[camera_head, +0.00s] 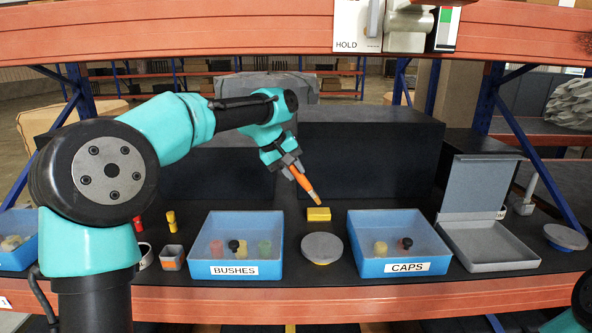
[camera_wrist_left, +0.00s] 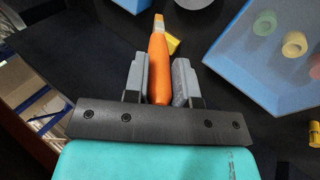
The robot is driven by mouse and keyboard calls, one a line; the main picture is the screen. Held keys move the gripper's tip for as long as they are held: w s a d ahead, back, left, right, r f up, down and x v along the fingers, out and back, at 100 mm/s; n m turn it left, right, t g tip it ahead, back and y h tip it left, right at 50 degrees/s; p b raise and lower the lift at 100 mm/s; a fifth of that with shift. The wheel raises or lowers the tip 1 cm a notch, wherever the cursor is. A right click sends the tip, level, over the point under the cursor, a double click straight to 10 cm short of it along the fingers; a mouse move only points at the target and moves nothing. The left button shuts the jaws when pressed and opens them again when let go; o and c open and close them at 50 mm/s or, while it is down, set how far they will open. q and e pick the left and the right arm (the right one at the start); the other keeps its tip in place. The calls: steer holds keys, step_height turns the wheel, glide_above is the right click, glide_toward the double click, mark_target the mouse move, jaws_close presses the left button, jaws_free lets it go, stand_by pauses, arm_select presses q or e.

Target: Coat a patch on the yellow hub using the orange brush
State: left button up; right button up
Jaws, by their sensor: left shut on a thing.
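My left gripper (camera_head: 290,165) is shut on the orange brush (camera_head: 305,185), which points down and to the right. No gripper of my right arm shows.
The blue BUSHES bin (camera_head: 205,269) is left of the round piece, the blue CAPS bin (camera_head: 365,268) right. An open grey box (camera_head: 500,262) stands further right. Red and yellow parts and a small grey cup (camera_head: 172,258) are at left. An orange beam (camera_head: 200,15) crosses above.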

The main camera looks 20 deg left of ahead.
mark_target(304, 183)
arm_select(q)
steer(key=shift+f, duration=0.1)
step_height(304, 183, down, 5)
steer(key=shift+r, duration=0.1)
stand_by(0.6)
steer(key=shift+a, duration=0.1)
